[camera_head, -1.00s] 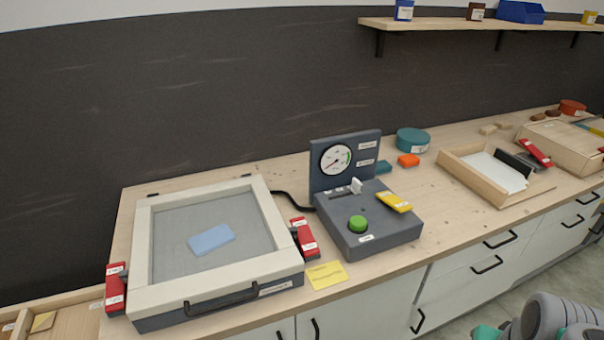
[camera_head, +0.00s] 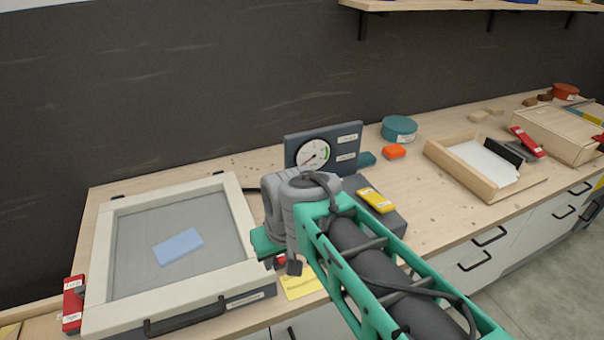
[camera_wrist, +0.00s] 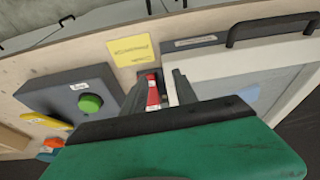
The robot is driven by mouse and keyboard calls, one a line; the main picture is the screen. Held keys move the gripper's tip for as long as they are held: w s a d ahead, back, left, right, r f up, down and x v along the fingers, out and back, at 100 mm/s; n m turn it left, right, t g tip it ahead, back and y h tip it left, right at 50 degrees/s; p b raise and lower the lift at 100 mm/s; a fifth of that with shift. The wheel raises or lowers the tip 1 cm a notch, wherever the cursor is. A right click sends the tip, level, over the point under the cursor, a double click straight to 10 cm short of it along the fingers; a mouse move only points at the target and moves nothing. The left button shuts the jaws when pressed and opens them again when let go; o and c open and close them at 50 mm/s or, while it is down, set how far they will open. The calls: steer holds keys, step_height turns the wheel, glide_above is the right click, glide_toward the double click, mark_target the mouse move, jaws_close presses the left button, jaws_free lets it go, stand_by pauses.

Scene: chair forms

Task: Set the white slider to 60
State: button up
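The grey control box (camera_head: 388,217) stands right of the framed tray in the head view, with a round dial (camera_head: 314,153) on its upright back panel. My arm covers the box's front left part, so the white slider and the green button are hidden there. In the wrist view the box (camera_wrist: 58,92) and its green button (camera_wrist: 90,103) lie left of my fingers; the slider does not show. My gripper (camera_wrist: 160,82) is open. A red clamp (camera_wrist: 153,92) shows between its fingers, seemingly below them, with no visible grip.
The framed tray (camera_head: 232,208) with a blue piece (camera_head: 178,247) stands left. A yellow note (camera_wrist: 131,50) lies between tray and box.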

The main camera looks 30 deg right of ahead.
steer(key=w+d+r, duration=0.2)
steer(key=w+d, duration=0.6)
steer(key=w+d+r, duration=0.2)
steer(key=w+d, duration=0.5)
steer(key=w+d+f+t, duration=0.15)
steer(key=w+d, duration=0.25)
steer(key=d, duration=0.9)
steer(key=shift+m+g, duration=0.25)
steer(key=shift+m, duration=0.05)
steer(key=x, duration=0.5)
steer(key=p+x, duration=0.1)
steer(key=x, duration=0.1)
steer(key=shift+w+d+f, duration=0.2)
steer(key=shift+d, duration=0.1)
steer(key=shift+w+f, duration=0.1)
steer(key=shift+f, duration=0.15)
steer(key=shift+c, duration=0.2)
jaws_close()
